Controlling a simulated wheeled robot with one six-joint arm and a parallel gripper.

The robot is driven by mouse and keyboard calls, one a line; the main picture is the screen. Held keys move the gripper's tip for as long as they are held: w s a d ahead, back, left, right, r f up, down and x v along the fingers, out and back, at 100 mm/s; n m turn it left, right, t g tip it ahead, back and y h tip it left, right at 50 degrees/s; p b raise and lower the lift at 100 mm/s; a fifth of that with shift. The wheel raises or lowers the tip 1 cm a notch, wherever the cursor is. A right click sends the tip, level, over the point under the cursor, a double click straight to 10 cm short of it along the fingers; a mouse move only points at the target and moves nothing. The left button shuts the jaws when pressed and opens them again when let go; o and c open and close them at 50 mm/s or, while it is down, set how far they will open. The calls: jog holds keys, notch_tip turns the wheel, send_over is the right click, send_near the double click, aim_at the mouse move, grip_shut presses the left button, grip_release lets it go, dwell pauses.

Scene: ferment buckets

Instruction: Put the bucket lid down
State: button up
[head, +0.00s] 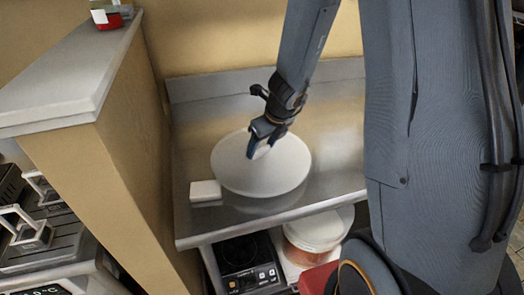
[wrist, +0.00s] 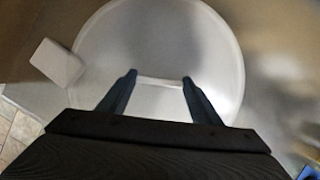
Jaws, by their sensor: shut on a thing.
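The bucket lid (head: 283,171) is a round white disc over the steel counter. It also fills much of the wrist view (wrist: 155,50). My gripper (head: 258,147) is over the lid's upper left part in the head view. In the wrist view my gripper (wrist: 160,84) has its two dark fingers apart, with a thin pale handle or ridge (wrist: 160,84) of the lid between them. I cannot tell whether the lid's underside touches the counter.
A small white block (head: 205,191) sits on the steel counter (head: 330,180), close to the lid's left edge. A partition wall (head: 125,130) bounds the counter on the left. The counter is clear right of the lid.

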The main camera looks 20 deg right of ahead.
jog(key=shift+f, duration=0.25)
jog(key=shift+f+b, duration=0.35)
jog(key=shift+b, duration=0.15)
jog(key=shift+f, duration=0.1)
jog(key=o, duration=1.3)
jog(key=shift+c, duration=0.2)
